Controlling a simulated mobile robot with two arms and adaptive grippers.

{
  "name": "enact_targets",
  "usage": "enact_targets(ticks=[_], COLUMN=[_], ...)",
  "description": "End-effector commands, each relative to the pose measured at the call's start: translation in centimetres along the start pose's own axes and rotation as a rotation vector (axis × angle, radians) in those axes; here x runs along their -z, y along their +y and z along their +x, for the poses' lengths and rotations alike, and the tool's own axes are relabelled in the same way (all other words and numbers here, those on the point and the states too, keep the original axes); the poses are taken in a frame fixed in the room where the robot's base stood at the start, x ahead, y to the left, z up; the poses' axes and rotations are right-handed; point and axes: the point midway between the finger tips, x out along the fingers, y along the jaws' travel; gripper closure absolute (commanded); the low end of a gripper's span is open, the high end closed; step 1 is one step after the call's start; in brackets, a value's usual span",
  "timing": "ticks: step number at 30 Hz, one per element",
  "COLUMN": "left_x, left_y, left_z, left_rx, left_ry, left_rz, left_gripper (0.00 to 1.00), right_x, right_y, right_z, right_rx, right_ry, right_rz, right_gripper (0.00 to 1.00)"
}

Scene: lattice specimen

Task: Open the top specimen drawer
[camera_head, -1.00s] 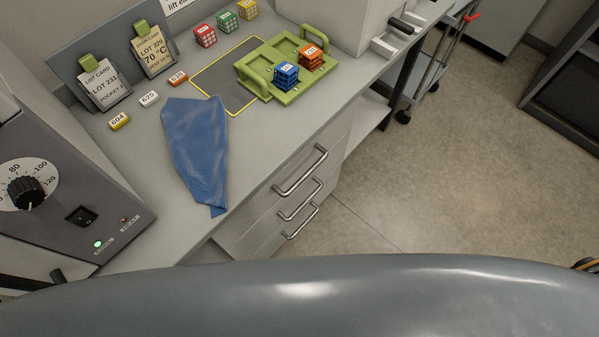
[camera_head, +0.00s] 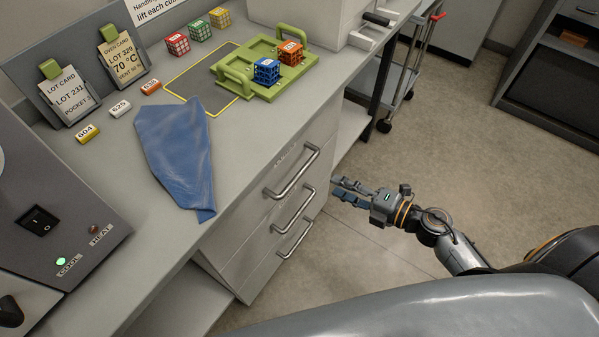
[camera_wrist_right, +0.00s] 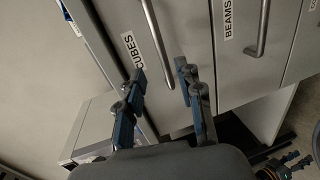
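The top specimen drawer (camera_head: 272,198) is shut. It has a grey front, a bar handle (camera_head: 293,175) and a label reading CUBES, which also shows in the right wrist view (camera_wrist_right: 132,52). My right gripper (camera_head: 338,189) is to the right of the drawer handles, apart from them, with its fingers pointing at the drawer unit. In the right wrist view its two blue-padded fingers (camera_wrist_right: 163,85) are spread and empty, with the top handle (camera_wrist_right: 157,42) beyond them. A small dark blue and orange part at that view's lower right (camera_wrist_right: 284,166) looks like my left gripper; its fingers are unclear.
Two lower drawers with bar handles (camera_head: 295,211) are shut. A blue cloth (camera_head: 178,155) hangs slightly over the counter edge near the drawers. A green tray (camera_head: 291,75) holds blue and orange lattice cubes. A wheeled cart (camera_head: 398,90) stands beyond. Floor right of the drawers is clear.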

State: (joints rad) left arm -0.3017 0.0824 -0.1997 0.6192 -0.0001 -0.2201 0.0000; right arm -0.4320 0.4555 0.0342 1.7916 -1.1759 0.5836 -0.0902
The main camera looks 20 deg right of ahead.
Motion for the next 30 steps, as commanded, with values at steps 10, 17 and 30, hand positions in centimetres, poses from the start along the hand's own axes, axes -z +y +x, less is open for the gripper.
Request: enact_targets(ticks=[10, 17, 30], left_x=[0.4, 0.4, 0.4], left_y=[0.4, 0.4, 0.2], left_z=[-0.8, -0.8, -0.8], left_rx=[-0.005, -0.005, -0.002], left_ry=[0.004, 0.004, 0.004], left_rz=[-0.002, -0.001, 0.000], left_gripper=[0.60, 0.60, 0.60], right_x=[-0.1, -0.1, -0.1], right_y=[0.3, 0.1, 0.1], right_z=[7.4, 11.0, 12.2], right_rx=[-0.006, -0.004, -0.001], right_ry=[-0.002, -0.002, -0.002], right_rz=[0.003, 0.005, 0.003], right_gripper=[0.64, 0.64, 0.64])
